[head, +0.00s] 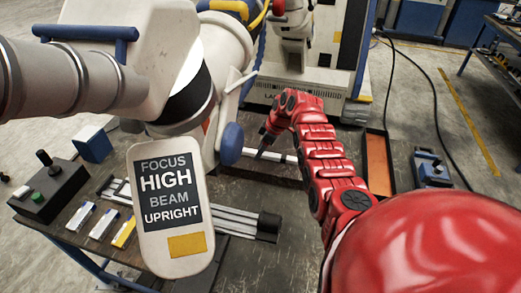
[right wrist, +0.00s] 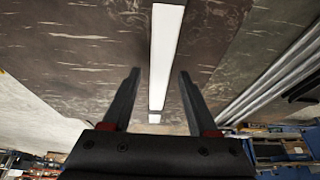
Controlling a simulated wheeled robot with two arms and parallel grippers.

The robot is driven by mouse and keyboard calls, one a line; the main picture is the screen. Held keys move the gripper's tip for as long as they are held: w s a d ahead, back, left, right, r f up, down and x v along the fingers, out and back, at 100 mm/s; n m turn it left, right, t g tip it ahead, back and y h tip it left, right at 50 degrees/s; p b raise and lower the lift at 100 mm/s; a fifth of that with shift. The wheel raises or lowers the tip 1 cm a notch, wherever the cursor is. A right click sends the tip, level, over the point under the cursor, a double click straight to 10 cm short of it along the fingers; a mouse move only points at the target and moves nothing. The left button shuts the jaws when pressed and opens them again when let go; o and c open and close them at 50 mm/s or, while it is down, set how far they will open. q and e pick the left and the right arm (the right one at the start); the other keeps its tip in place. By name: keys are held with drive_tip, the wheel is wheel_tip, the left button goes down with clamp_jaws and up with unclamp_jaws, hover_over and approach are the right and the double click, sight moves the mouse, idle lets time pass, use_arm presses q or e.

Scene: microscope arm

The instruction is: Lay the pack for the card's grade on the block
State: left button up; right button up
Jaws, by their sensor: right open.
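The card (head: 172,190) on a pale panel reads "FOCUS HIGH BEAM UPRIGHT" above a yellow patch. Several small flat packs lie on the table at the left: two white and blue packs (head: 79,216) (head: 104,222) and a yellow and white one (head: 124,233). My right gripper (head: 260,151) is open at the end of the red arm, over a white strip (head: 282,157). In the right wrist view the open fingers (right wrist: 151,90) stand either side of the white strip (right wrist: 165,45), with nothing held. I cannot tell which thing is the block. My left gripper is out of view.
A large white jointed arm (head: 200,45) hangs over the table and hides part of it. A black button box (head: 48,185) and a blue block-shaped thing (head: 93,145) are at the left. Metal rails (head: 235,220) cross the middle. An orange tray (head: 378,162) lies right.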

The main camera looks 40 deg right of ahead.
drive_tip(key=shift+d+r, duration=0.15)
drive_tip(key=shift+r, duration=0.15)
drive_tip(key=b+v, duration=0.3)
drive_tip(key=v, duration=0.8)
drive_tip(key=shift+s+r, duration=0.15)
drive_tip(key=shift+r, duration=0.1)
